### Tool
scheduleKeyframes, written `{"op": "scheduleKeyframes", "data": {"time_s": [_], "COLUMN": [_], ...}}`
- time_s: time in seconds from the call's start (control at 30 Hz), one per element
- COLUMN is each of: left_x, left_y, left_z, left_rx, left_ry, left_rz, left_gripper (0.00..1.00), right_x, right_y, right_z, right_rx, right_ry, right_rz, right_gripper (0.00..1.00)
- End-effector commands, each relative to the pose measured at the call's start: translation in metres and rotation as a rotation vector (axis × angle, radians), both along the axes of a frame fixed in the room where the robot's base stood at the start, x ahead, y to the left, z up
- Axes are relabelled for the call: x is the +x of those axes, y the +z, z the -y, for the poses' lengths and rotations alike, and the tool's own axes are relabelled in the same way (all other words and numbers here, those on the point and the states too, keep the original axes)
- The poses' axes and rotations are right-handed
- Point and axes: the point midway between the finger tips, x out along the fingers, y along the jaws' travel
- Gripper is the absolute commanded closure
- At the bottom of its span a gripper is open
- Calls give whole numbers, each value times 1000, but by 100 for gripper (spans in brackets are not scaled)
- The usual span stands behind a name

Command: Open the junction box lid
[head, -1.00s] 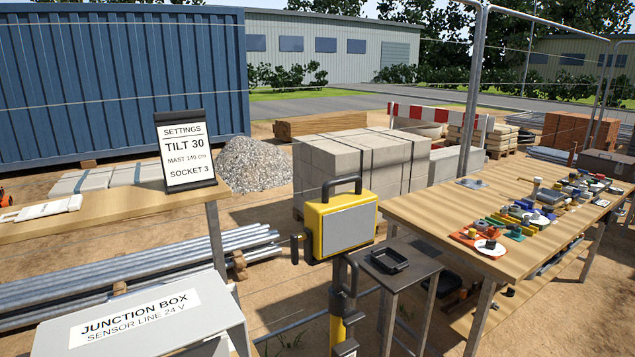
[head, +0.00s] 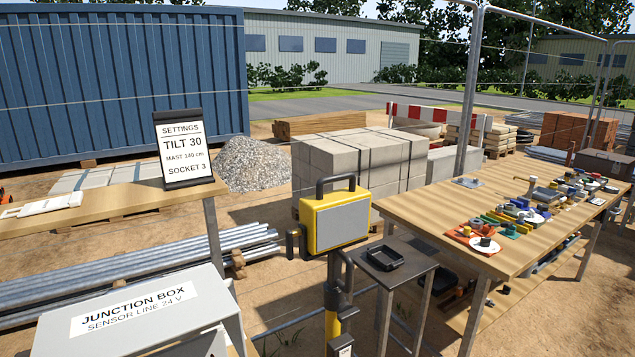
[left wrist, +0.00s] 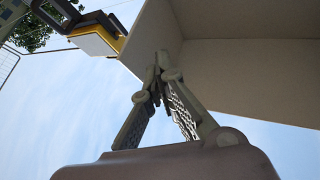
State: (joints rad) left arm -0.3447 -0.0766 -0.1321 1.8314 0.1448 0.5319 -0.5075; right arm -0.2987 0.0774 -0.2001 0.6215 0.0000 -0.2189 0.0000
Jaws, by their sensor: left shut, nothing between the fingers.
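The junction box is in the lower left of the head view, with its light grey lid (head: 215,318) labelled "JUNCTION BOX SENSOR LINE 24 V". The picture's bottom edge cuts off its lower part, and I cannot tell how far the lid is raised. In the left wrist view my left gripper (left wrist: 159,62) is shut with nothing between its fingers. Its fingertips overlap the edge of a large plain grey-beige surface (left wrist: 240,80), which seems to belong to the box. I cannot tell whether they touch it. My left gripper is hidden in the head view. My right gripper is in neither view.
A yellow instrument (head: 336,222) on a post stands right of the box. A wooden bench (head: 420,212) with several small parts is at the right, beside a small table with a black tray (head: 384,257). A settings sign (head: 184,150) stands on a shelf behind the box.

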Motion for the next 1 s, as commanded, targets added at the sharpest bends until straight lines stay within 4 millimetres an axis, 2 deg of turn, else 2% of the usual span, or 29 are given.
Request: {"op": "scheduleKeyframes", "data": {"time_s": [0.13, 0.27, 0.37, 0.5, 0.7, 1.0], "left_x": [5, -6, -26, -68, -125, -191], "left_y": [-34, -69, -96, -126, -147, -153], "left_z": [10, 14, 13, 5, -10, -30], "left_rx": [-1, -10, -20, -38, -61, -85], "left_ry": [-111, -176, -200, -195, -147, -57], "left_rz": [-285, -555, -766, -1055, -1344, -1619], "left_gripper": [100, 100, 100, 100, 100, 100], "right_x": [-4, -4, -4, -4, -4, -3], "right_y": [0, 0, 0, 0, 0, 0], "right_z": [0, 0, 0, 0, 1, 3], "right_rx": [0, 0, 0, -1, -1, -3], "right_ry": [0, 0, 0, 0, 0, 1], "right_rz": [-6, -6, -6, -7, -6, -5], "right_gripper": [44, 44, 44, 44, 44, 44]}}
